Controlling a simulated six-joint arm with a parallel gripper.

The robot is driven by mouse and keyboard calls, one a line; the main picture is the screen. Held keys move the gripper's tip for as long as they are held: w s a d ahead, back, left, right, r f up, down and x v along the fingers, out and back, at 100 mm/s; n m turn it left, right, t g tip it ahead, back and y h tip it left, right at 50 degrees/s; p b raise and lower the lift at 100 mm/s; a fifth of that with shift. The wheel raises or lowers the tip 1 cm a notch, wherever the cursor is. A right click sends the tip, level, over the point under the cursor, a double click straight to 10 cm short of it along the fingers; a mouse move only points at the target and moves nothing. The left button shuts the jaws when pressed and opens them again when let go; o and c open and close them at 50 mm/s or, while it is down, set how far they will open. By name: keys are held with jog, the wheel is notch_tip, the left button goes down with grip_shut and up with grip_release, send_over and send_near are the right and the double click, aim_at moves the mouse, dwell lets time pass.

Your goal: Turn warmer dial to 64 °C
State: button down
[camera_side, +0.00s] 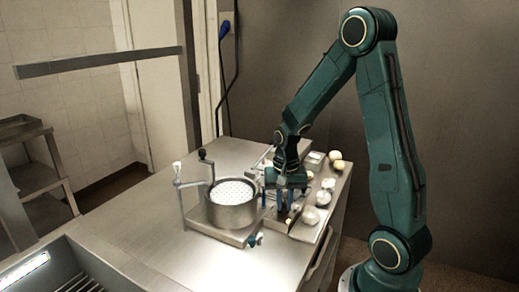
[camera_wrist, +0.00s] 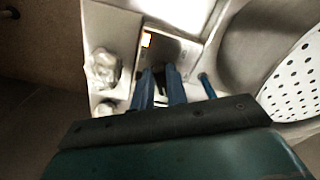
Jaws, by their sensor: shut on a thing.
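My gripper (camera_side: 279,205) points down beside the steel pot in the side view, its blue fingers low over the equipment at the table's right. In the wrist view my gripper (camera_wrist: 161,78) has its two blue fingers close around a small dark knob, the warmer dial (camera_wrist: 159,74). The fingertips hide part of the dial, and its pointer angle cannot be read. In the side view my gripper hides the dial.
A steel pot (camera_side: 231,217) with a white perforated basket (camera_side: 232,191) stands left of my gripper, with crank handles (camera_side: 179,178) rising beside it. The basket (camera_wrist: 296,78) fills the wrist view's right. White lumps (camera_side: 311,215) lie close on the right. The table's front left is clear.

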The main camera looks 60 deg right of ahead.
aim_at(284, 206)
jog(key=shift+w, duration=0.1)
jog(key=c, duration=1.4)
grip_release()
jog(key=shift+r, duration=0.1)
notch_tip(284, 206, up, 14)
jog(key=shift+a, duration=0.1)
jog(key=s+a+r+n+t, duration=0.2)
jog(key=s+a+n, duration=0.3)
jog(key=a, duration=0.3)
jog(key=s+a+r+n+t, duration=0.2)
jog(key=s+a+n+t, duration=0.1)
jog(key=s+a+n, duration=0.3)
jog(key=shift+a+r+n+t, duration=0.35)
jog(key=shift+a+n, duration=0.25)
jog(key=shift+a, duration=0.3)
